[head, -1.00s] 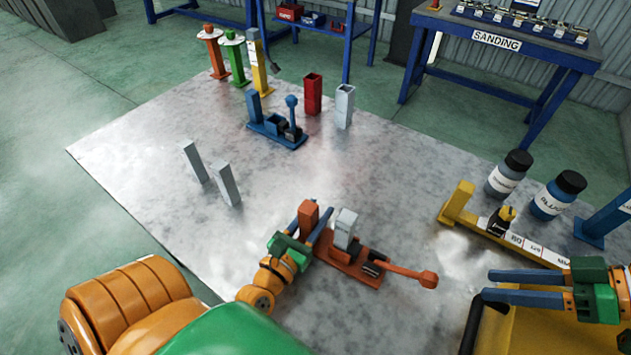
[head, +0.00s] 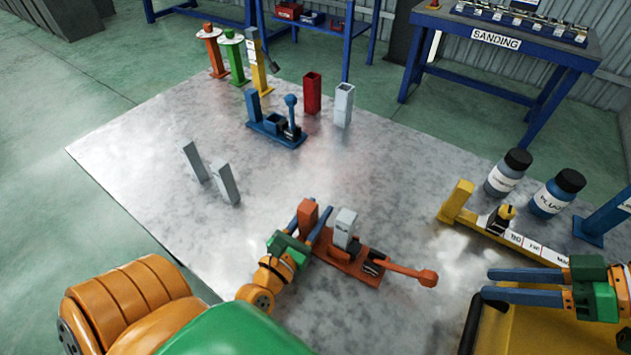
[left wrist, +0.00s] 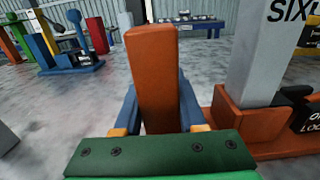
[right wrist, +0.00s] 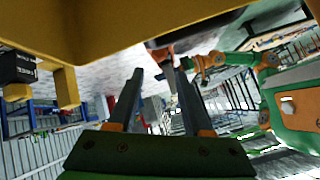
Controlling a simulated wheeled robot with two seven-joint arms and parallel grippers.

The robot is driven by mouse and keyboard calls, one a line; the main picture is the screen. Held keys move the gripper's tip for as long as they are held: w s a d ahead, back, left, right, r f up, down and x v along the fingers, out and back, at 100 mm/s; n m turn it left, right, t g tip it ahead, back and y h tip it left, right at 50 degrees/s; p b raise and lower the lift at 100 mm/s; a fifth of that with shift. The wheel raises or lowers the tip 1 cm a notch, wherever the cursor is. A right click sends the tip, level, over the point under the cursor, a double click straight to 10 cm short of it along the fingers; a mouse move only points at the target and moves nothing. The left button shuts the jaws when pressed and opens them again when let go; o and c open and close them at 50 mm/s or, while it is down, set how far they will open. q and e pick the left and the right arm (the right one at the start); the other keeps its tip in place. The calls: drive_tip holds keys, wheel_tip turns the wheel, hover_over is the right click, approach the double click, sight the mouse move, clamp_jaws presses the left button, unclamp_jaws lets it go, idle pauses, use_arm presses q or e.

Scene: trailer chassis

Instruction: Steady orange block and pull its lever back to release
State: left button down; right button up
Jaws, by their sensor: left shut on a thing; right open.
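The orange block (head: 308,216) is an upright post at the left end of an orange base (head: 345,262). My left gripper (head: 307,228) is shut on this post, one finger on each side. The post (left wrist: 155,75) also fills the middle of the left wrist view. A grey post (head: 345,228) stands in the base beside it. The orange lever (head: 405,272) lies low and points right, with a round knob (head: 428,278) at its end. My right gripper (head: 525,284) is open and empty at the lower right, well apart from the lever.
A blue lever fixture (head: 277,128) stands further back. Two grey posts (head: 225,182) stand left of centre. A yellow fixture (head: 490,230), two bottles (head: 556,194) and a blue post (head: 600,220) are at the right. The metal plate (head: 150,150) is clear between them.

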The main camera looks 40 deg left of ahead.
idle(0.3)
drive_tip(key=c, duration=0.7)
clamp_jaws()
drive_tip(key=a+r+m+h, duration=0.1)
drive_tip(key=a+m+h, duration=0.1)
drive_tip(key=m, duration=0.9)
drive_tip(key=a+r+m+h, duration=0.1)
drive_tip(key=m+h, duration=0.3)
drive_tip(key=m, duration=0.8)
drive_tip(key=s+a+r+m+h, duration=0.1)
drive_tip(key=a+r+m+h, duration=0.1)
drive_tip(key=m, duration=0.9)
drive_tip(key=shift+a+t+h, duration=0.3)
drive_tip(key=shift+a+h, duration=0.25)
drive_tip(key=shift+h, duration=0.45)
drive_tip(key=shift+f, duration=0.1)
